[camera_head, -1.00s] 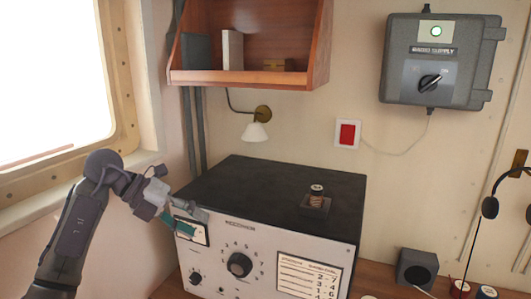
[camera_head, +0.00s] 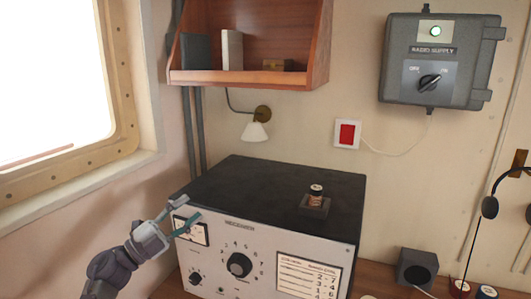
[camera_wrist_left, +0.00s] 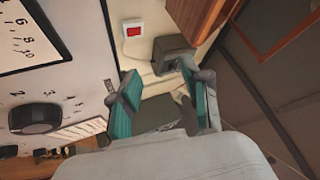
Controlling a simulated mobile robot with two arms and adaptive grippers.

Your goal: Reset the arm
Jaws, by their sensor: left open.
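My left gripper (camera_head: 186,213) is open and empty, in front of the upper left corner of the receiver (camera_head: 218,266), near its small meter (camera_head: 191,230). In the left wrist view the two teal-padded fingers (camera_wrist_left: 165,98) are spread apart with nothing between them. The receiver's front panel with its black knob (camera_wrist_left: 36,117) fills the left of that view. My left arm comes in from the bottom left of the head view. My right gripper is not in view.
A coil on a block (camera_head: 316,197) sits on the receiver's top. A wall lamp (camera_head: 255,131), a wooden shelf (camera_head: 240,77), a red switch (camera_head: 347,134) and a radio supply box (camera_head: 440,62) are behind. A window frame (camera_head: 123,90) stands left; a headset (camera_head: 490,206) hangs right.

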